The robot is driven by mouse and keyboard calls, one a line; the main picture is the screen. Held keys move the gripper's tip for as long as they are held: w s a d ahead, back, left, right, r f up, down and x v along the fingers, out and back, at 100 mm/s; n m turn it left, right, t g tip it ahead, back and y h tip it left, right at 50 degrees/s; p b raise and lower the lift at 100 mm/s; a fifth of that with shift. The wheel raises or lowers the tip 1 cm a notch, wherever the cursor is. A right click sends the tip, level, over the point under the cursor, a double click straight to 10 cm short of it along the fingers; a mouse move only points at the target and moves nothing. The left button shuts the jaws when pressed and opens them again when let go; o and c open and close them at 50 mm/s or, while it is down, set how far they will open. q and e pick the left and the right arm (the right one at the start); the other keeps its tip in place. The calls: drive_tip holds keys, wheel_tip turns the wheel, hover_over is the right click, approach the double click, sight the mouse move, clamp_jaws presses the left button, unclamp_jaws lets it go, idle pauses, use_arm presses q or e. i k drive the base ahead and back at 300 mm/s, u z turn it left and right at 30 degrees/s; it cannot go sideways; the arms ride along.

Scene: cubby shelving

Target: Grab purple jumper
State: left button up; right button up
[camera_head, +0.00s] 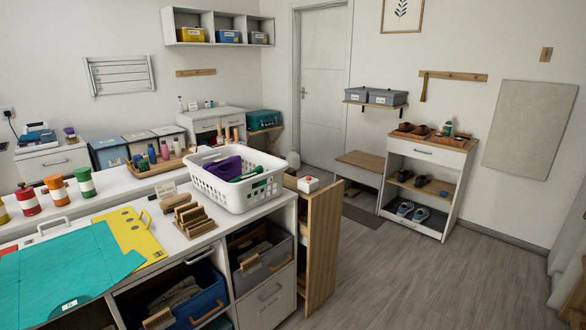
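A purple folded cloth item (222,168), which looks like the jumper, lies in a white slotted laundry basket (232,196). The basket stands at the right end of the white counter (190,248). Neither of my grippers is in view.
Wooden slotted blocks (193,220), a yellow folder (130,235) and a teal sheet (70,268) lie left of the basket. A tall wooden pull-out panel (322,245) stands right of the counter. Shoe shelving (428,180) stands at the right wall. The grey floor (400,275) at the right is clear.

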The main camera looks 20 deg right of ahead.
sight(226, 168)
drive_tip(key=z, duration=1.05)
drive_tip(key=i, duration=1.7)
drive_tip(key=u, duration=1.45)
drive_tip(key=i, duration=0.5)
drive_tip(key=z, duration=1.35)
